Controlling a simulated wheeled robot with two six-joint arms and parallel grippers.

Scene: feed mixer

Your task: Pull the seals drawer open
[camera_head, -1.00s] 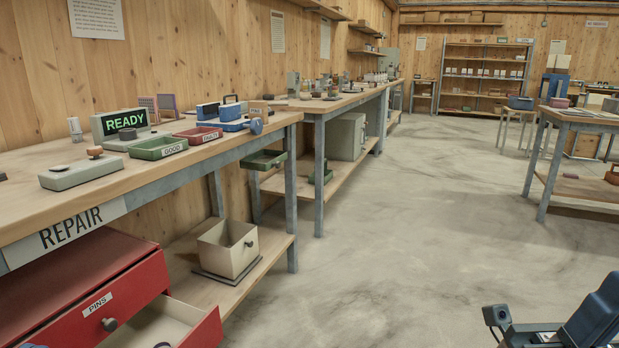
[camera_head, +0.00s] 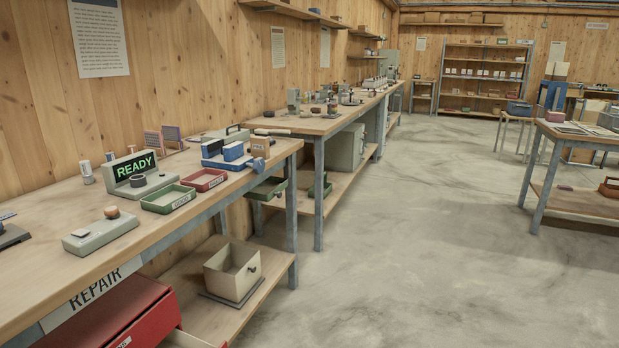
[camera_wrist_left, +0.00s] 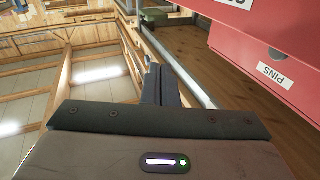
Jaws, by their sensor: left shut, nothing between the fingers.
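The red drawer cabinet (camera_head: 120,312) stands under the repair bench at the lower left of the head view, cut off by the frame's bottom edge. In the left wrist view, which is turned over, the closed drawer labelled PINS (camera_wrist_left: 285,62) has a dark round knob. An open red drawer (camera_wrist_left: 225,40) juts out beside it. Its label is cut off at the top edge and I cannot read it fully. My left gripper (camera_wrist_left: 161,84) is shut and empty, apart from the drawer fronts. It is outside the head view. My right gripper is not in view.
The repair bench (camera_head: 150,235) carries a READY display (camera_head: 140,172), a green tray (camera_head: 168,198) and a red tray (camera_head: 204,180). A beige bin (camera_head: 232,272) sits on its lower shelf. The concrete floor (camera_head: 410,240) to the right is clear.

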